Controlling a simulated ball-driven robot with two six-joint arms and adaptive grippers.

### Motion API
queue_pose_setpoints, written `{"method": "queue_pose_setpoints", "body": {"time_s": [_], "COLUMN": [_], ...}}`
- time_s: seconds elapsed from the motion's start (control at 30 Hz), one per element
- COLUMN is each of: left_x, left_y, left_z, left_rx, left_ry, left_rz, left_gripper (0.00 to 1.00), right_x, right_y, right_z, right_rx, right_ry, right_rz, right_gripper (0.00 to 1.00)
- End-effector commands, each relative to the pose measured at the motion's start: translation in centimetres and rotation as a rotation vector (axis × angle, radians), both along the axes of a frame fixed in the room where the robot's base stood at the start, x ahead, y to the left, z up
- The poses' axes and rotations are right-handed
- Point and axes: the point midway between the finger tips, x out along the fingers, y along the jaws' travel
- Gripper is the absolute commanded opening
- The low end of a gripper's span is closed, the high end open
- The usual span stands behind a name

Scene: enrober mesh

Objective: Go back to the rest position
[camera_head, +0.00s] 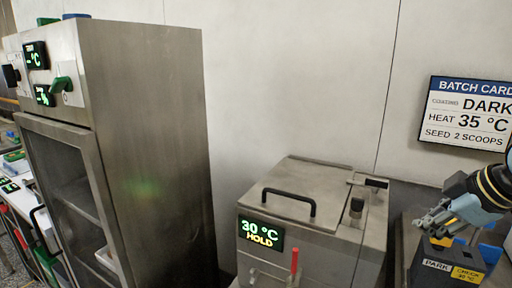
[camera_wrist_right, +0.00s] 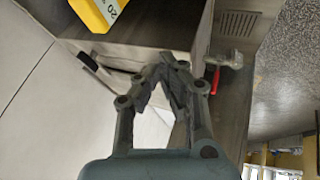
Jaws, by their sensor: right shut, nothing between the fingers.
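My right gripper (camera_head: 432,222) comes in at the right edge of the head view. Its fingers are closed together with nothing between them, over a dark box labelled PARK (camera_head: 436,265) with a yellow label. I cannot tell whether the gripper touches this box. In the right wrist view my right gripper (camera_wrist_right: 168,68) shows its fingertips meeting, in front of a grey metal surface. My left gripper is not in view.
A steel machine (camera_head: 335,205) with a black lid handle, a red lever (camera_head: 295,262) and a "30 °C HOLD" display stands centre right. A tall steel cabinet (camera_head: 150,150) fills the left. A batch card (camera_head: 466,112) hangs on the wall. A yellow object (camera_wrist_right: 98,14) is at the wrist view's top.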

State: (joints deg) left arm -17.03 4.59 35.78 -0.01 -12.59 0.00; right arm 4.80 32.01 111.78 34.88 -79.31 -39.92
Motion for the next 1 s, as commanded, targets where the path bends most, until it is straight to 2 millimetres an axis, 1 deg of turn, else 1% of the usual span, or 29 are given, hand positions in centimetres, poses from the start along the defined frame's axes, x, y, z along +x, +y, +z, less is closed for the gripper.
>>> {"method": "queue_pose_setpoints", "body": {"time_s": [0.03, 0.1, 0.2, 0.27, 0.37, 0.43, 0.5, 0.67, 0.8, 0.93, 1.0], "left_x": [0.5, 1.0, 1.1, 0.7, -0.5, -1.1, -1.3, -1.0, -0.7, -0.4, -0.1], "left_y": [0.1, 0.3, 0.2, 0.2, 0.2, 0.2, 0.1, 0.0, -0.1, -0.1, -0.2], "left_z": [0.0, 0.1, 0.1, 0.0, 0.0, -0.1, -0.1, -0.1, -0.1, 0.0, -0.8], "left_rx": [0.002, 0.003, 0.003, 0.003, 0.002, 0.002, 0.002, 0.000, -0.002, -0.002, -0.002], "left_ry": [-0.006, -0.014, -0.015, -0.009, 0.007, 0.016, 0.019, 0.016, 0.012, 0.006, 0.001], "left_rz": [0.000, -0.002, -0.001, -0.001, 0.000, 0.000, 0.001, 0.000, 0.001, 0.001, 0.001], "left_gripper": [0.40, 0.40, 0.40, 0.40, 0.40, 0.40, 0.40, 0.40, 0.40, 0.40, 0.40], "right_x": [-1.0, -2.5, -5.1, -6.7, -9.6, -11.8, -14.0, -18.7, -22.5, -25.8, -25.1], "right_y": [0.7, 1.7, 3.1, 3.9, 5.2, 6.0, 6.7, 7.7, 8.1, 8.2, 7.9], "right_z": [-0.9, -2.0, -3.6, -4.4, -5.6, -6.2, -6.7, -7.2, -7.0, -6.5, -9.1], "right_rx": [0.010, 0.023, 0.044, 0.058, 0.080, 0.097, 0.113, 0.143, 0.164, 0.177, 0.171], "right_ry": [0.017, 0.038, 0.073, 0.094, 0.126, 0.149, 0.171, 0.212, 0.240, 0.262, 0.266], "right_rz": [-0.016, -0.048, -0.108, -0.150, -0.228, -0.291, -0.358, -0.517, -0.661, -0.798, -0.799], "right_gripper": [0.00, 0.00, 0.00, 0.00, 0.00, 0.00, 0.00, 0.00, 0.00, 0.00, 0.00]}}
